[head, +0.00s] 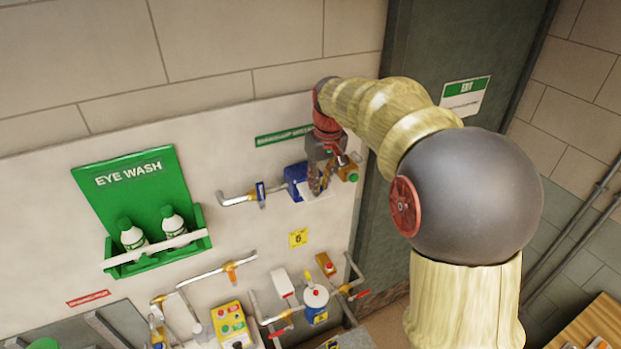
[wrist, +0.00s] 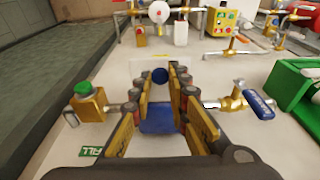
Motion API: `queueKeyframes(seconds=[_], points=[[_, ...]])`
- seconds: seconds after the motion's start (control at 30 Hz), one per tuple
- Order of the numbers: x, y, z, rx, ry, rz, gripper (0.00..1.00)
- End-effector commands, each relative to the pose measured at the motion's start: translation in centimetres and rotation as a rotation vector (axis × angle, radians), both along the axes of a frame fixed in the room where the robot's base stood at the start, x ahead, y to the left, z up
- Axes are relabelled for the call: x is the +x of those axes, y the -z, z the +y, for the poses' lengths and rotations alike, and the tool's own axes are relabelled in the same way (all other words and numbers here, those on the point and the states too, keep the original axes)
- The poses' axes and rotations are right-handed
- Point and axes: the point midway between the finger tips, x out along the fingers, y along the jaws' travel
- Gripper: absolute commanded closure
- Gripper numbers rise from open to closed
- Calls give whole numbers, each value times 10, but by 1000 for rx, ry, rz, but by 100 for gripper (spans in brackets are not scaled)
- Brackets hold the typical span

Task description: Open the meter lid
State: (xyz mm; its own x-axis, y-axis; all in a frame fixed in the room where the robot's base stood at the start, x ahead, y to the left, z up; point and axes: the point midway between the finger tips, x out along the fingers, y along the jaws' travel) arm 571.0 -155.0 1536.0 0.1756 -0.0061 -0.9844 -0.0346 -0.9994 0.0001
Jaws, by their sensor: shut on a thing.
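The blue meter (head: 295,181) is on the white wall panel, on a pipe right of the eye wash station. In the wrist view its blue body (wrist: 157,118) shows between my fingers. A pale flat plate (wrist: 146,72), which looks like the meter lid, lies between and beyond the fingertips, with a dark blue round spot near it. In the head view a pale piece (head: 312,193) shows at the meter's lower right. My gripper (head: 319,180) is at the meter, its fingers shut on the sides of the lid. The fingers hide the contact and the lid's hinge; its exact angle is unclear.
A brass fitting with a green top (wrist: 88,95) is close beside the gripper. A blue-handled valve (head: 261,194) is on the other side. The green eye wash station (head: 140,205) is farther left. Pipes and small devices crowd the wall below. A dark door (head: 405,110) is right.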

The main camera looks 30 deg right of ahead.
Motion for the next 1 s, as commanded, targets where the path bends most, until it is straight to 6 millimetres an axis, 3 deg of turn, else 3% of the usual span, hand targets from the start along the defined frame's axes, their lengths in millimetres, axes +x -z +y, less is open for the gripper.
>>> queueKeyframes(seconds=[0.5, 1.0], points=[[12, -12, 0, 11, -1, 309, 100], [15, -15, 0, 14, -1, 378, 100]])
